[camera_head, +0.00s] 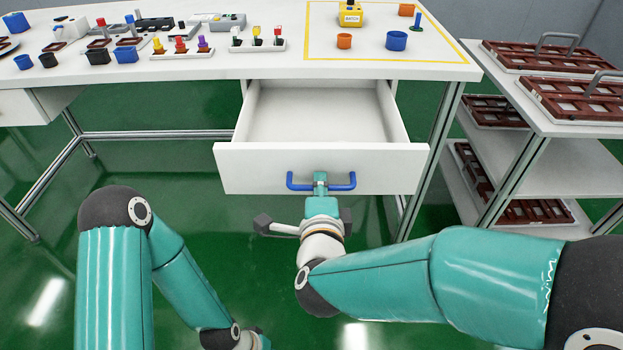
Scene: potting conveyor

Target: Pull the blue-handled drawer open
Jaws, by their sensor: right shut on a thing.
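The white drawer (250,170) under the table stands well open, and its inside looks empty. Its blue handle (343,184) is on the front panel. My right gripper (320,178) is at the middle of the handle and shut on it; its fingertips are small in the view. My left arm hangs at the lower left, and its gripper lies at or below the bottom edge, so its jaws do not show.
A shelf cart (540,122) with brown trays stands at the right. Another drawer (25,107) is at the left. Green floor lies below.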

